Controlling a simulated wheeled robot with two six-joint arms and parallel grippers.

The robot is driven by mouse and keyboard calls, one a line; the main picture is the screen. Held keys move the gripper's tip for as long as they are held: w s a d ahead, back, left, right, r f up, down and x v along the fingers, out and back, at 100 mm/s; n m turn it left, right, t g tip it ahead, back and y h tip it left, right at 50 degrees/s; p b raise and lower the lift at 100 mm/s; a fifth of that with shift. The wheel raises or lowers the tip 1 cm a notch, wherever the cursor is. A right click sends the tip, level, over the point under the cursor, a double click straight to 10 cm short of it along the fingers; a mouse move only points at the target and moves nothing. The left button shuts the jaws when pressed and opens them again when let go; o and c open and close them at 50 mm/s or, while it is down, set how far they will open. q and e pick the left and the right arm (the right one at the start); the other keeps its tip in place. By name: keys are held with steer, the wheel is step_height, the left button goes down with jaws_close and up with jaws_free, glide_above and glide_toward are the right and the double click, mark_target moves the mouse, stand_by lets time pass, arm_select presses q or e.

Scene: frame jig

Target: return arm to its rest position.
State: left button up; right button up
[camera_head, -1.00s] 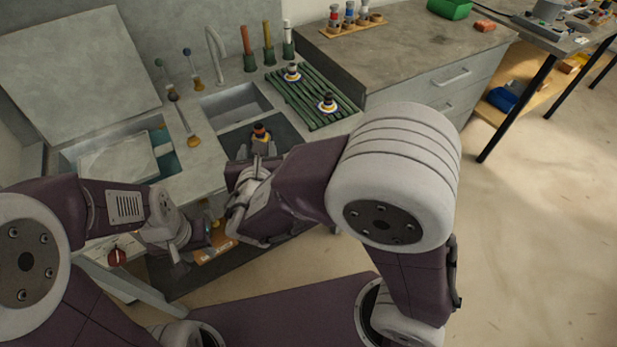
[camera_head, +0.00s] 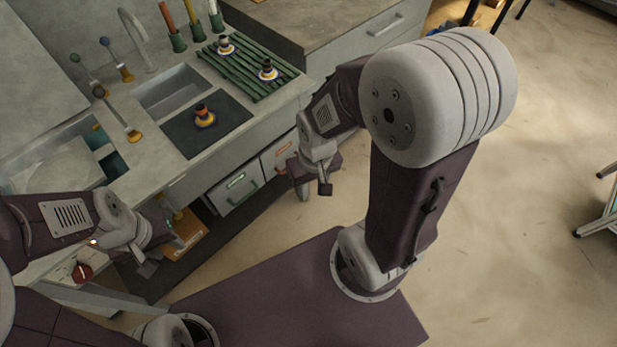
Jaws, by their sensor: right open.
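My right gripper (camera_head: 314,190) hangs low in front of the counter's drawers, open, with nothing seen between its fingers. The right arm is folded, with its large pale joint high at the right. My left gripper (camera_head: 153,262) is low at the left, in front of the counter; its fingers are too small and partly hidden to tell their state.
Two similar pieces stand on the green slatted rack (camera_head: 233,81). A sink (camera_head: 172,92) with a tall faucet is left of it. Drawers (camera_head: 238,184) front the counter near my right gripper.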

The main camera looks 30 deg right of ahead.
step_height(320, 180, up, 16)
steer(key=p, duration=1.6)
steer(key=shift+r, duration=0.1)
